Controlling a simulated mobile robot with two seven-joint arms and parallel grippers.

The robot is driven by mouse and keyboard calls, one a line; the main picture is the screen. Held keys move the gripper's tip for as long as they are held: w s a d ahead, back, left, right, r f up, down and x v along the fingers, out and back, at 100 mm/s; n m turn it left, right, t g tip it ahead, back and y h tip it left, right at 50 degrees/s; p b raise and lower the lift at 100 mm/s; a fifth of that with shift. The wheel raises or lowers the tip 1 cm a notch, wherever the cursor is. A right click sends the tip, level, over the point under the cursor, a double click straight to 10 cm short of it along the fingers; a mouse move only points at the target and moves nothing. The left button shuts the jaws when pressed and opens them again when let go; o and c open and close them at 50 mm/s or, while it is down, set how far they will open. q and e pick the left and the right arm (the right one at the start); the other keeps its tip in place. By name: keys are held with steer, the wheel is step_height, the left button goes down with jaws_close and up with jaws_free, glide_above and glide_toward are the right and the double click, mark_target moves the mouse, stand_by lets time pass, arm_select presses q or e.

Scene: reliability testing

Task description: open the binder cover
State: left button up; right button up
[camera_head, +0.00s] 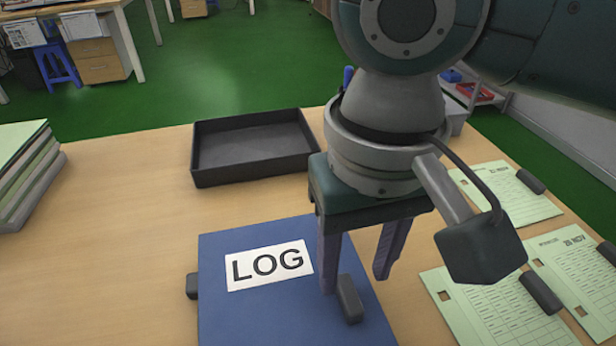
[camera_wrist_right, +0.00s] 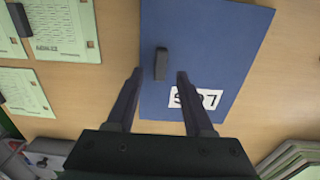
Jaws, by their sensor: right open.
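The blue binder (camera_head: 240,315) lies flat and closed on the table, with a white LOG label (camera_head: 268,264) on its cover. A dark block-shaped handle (camera_head: 349,299) stands on the cover near its right side, and it also shows in the wrist view (camera_wrist_right: 161,63). My right gripper (camera_head: 355,283) points down over the binder's right edge, open and empty. In the wrist view its fingertips (camera_wrist_right: 160,73) appear on either side of the handle; I cannot tell whether they touch it. My left gripper is out of view.
An empty black tray (camera_head: 255,175) stands behind the binder. A small dark block (camera_head: 192,286) sits at the binder's left edge. Green sheets (camera_head: 500,315) with dark blocks lie to the right. A stack of folders (camera_head: 25,180) is at far left. The table between is clear.

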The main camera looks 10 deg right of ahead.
mark_target(349, 293)
step_height(349, 293, down, 4)
steer(key=shift+f+b, duration=0.25)
steer(key=shift+b, duration=0.3)
steer(key=shift+w, duration=0.1)
jaws_close()
stand_by(1.0)
